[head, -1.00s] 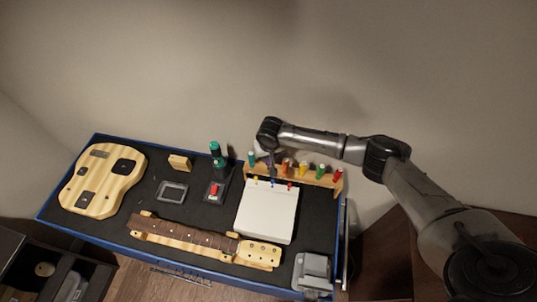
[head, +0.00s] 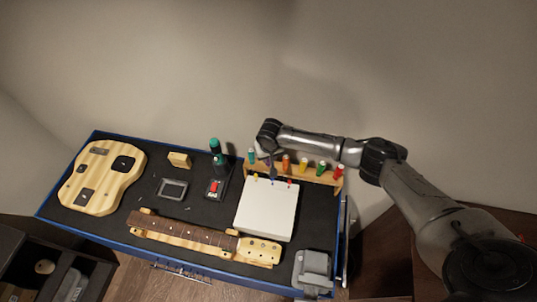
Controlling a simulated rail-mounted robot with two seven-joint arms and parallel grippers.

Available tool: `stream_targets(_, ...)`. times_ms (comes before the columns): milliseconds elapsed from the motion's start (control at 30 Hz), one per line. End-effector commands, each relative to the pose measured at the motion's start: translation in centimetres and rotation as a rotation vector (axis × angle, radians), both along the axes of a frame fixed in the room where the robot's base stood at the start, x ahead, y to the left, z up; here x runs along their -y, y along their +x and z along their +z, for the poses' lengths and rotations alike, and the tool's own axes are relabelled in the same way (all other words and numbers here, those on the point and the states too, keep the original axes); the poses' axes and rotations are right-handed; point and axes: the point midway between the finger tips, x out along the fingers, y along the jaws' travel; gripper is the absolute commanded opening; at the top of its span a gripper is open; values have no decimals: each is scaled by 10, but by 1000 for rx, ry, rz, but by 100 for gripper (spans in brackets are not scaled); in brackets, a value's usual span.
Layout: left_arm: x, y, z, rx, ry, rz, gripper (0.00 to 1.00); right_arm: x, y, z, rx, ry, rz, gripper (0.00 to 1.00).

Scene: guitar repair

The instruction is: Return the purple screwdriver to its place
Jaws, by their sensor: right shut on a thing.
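The wooden screwdriver rack (head: 309,177) stands along the back right edge of the workbench. It holds upright screwdrivers with teal, orange, yellow, green and red handles. My right gripper (head: 271,160) points down at the rack's left part, between the teal-handled screwdriver (head: 252,156) and the orange-handled one (head: 286,162). It is shut on the purple screwdriver (head: 273,173), which shows only as a small dark purple shape under the wrist. The gripper largely hides it, and I cannot tell whether its shaft is in the rack. My left gripper is not in view.
A guitar neck (head: 190,233), guitar body (head: 103,178), wooden block (head: 179,160), dark tray (head: 172,189) and grey device (head: 312,268) also occupy the dark bench top.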

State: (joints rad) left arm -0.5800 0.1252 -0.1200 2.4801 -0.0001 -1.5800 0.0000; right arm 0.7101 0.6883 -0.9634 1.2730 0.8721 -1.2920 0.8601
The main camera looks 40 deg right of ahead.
Motion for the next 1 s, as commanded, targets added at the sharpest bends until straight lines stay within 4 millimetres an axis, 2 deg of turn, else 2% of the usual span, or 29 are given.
stream_targets(433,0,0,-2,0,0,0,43,0,0,-6,1,1,0,0)
stream_targets(467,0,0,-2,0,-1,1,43,0,0,-6,1,1,0,26)
stream_targets(500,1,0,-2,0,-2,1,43,0,0,-6,1,1,0,30)
stream_targets(767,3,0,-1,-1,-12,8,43,0,0,-6,1,1,0,55)
stream_targets(1000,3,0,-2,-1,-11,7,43,0,0,-6,0,0,0,55)
